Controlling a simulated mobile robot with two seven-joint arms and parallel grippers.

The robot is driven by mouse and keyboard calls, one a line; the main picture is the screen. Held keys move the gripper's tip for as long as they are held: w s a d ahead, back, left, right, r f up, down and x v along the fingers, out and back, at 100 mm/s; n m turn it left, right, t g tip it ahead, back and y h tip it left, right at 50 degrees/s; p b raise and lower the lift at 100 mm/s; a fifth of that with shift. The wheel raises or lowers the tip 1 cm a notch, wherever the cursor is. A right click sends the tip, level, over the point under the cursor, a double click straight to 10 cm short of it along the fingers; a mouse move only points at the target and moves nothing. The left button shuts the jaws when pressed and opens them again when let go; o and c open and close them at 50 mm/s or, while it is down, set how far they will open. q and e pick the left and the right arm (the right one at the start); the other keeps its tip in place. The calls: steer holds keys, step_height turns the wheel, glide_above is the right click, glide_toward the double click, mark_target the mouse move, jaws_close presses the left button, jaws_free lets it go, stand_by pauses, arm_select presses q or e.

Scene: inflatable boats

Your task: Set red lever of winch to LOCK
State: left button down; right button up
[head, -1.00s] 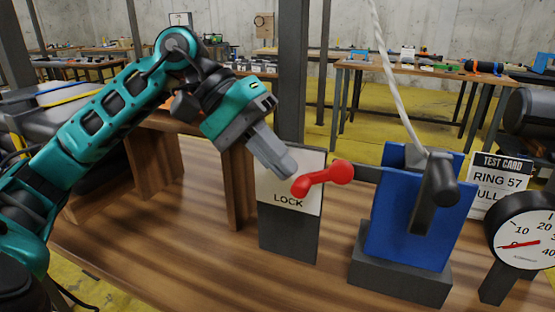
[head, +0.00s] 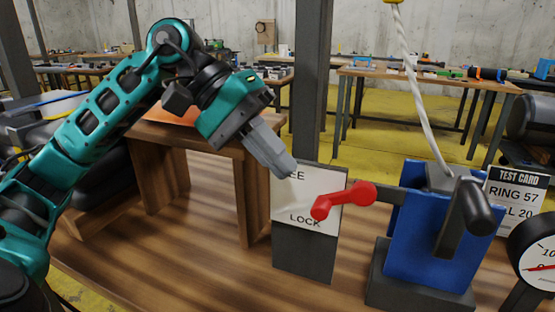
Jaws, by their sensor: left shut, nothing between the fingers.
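The red lever (head: 343,199) stands out in front of the winch's label plate (head: 303,227). The blue winch body (head: 430,240) stands on a dark base to the right, with a pale rope running up. My left gripper (head: 287,168) is shut and empty. Its tips are up and left of the lever knob, by the plate's top left corner in the picture, with a visible gap to the lever. My right gripper is out of view.
A wooden stand (head: 252,196) is behind my left gripper on the wooden bench. A dark post (head: 311,90) rises behind the plate. A test card (head: 516,200) and a round gauge (head: 540,255) stand at the right. The bench front is clear.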

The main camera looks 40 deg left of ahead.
arm_select(q)
steer(key=v, duration=1)
steer(key=shift+a+f, duration=0.3)
steer(key=shift+a, duration=0.15)
steer(key=shift+s, duration=0.1)
